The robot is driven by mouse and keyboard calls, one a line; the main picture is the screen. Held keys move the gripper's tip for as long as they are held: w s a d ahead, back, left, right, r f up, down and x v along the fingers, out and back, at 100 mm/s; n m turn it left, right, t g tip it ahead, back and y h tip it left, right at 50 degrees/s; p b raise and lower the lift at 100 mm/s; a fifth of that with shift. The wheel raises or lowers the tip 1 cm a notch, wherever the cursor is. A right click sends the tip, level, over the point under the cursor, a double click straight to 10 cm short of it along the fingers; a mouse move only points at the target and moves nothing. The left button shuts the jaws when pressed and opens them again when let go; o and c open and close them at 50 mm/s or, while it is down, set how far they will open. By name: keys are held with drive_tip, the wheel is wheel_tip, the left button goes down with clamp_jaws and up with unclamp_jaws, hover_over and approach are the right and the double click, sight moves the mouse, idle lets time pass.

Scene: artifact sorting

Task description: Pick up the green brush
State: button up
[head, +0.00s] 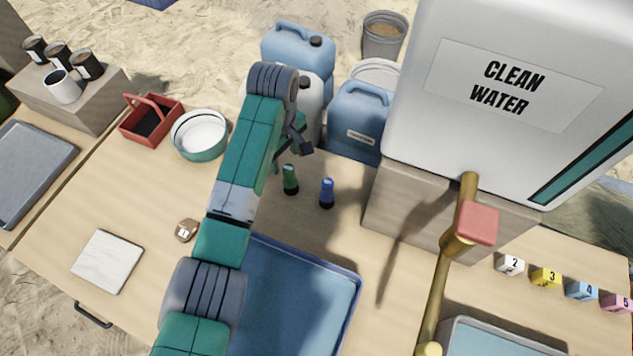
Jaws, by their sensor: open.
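A small green brush (290,180) with a dark base stands upright on the wooden table, behind the blue tray. A similar blue brush (327,193) stands just to its right, apart from it. My gripper (304,142) is at the end of my green arm, above and behind the green brush in the head view. Its jaws are open, with nothing seen between them. My arm hides part of the gripper and the table left of the brush.
The blue tray (357,290) lies in front. Blue jugs (358,118) stand behind. The clean water tank (500,100) on its block and a brass tap (446,270) stand at right. A white-lined bowl (199,135) and red basket (152,119) are at left.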

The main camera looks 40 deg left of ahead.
sight(289, 175)
drive_tip(key=shift+d, duration=0.25)
drive_tip(key=shift+d+f, duration=0.1)
drive_tip(key=shift+f, duration=0.25)
wheel_tip(289, 175, down, 2)
drive_tip(key=shift+b, duration=0.55)
wheel_tip(289, 175, down, 5)
drive_tip(key=b, duration=0.3)
drive_tip(key=shift+s, duration=0.1)
drive_tip(key=c, duration=0.9)
